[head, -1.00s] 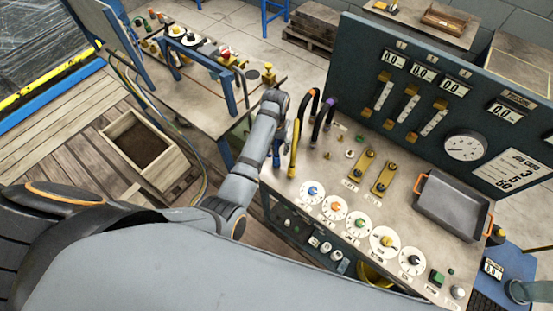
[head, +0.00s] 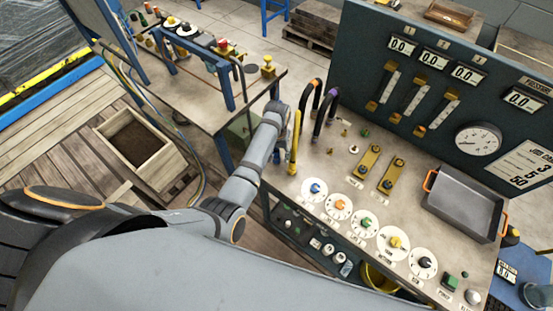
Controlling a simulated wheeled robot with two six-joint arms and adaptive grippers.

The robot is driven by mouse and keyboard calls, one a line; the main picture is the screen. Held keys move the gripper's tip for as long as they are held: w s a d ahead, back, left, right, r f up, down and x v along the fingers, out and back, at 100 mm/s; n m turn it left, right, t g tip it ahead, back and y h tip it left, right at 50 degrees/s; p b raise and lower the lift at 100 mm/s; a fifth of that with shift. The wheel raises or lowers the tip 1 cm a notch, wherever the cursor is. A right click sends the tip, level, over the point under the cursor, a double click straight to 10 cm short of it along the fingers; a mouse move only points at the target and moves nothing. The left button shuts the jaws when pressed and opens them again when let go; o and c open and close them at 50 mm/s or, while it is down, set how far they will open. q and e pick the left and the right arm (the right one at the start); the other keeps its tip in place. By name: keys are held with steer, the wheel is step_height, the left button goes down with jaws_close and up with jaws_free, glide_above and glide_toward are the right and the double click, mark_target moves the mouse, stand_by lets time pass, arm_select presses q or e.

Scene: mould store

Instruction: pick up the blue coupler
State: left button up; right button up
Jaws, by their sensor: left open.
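My left arm reaches from the lower left to the console's left edge. Its gripper (head: 281,124) is mostly hidden behind my own wrist, beside the row of hoses, and stands open. A small blue patch (head: 276,157), which looks like the blue coupler, shows just below the wrist, left of the yellow hose end (head: 292,168). Most of it is hidden, and I cannot tell whether the fingers touch it. My right gripper is not in view.
Dark hoses with orange (head: 316,82) and purple (head: 332,92) ends arch close right of my wrist. Console dials (head: 364,224), yellow brackets (head: 369,161) and a grey tray (head: 464,204) lie further right. A workbench (head: 205,95) stands to the left.

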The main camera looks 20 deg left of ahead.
arm_select(q)
steer(key=shift+s+r, duration=0.1)
steer(key=shift+r, duration=0.1)
steer(key=c, duration=0.4)
jaws_close()
steer(key=shift+w+r, duration=0.2)
steer(key=shift+r, duration=1)
steer(key=s+a+r+p, duration=0.1)
steer(key=s+a+r, duration=0.6)
steer(key=a+r, duration=0.3)
steer(key=shift+a+r+p, duration=0.3)
steer(key=shift+a+p, duration=0.05)
steer(key=shift+a, duration=0.8)
steer(key=shift+f, duration=0.1)
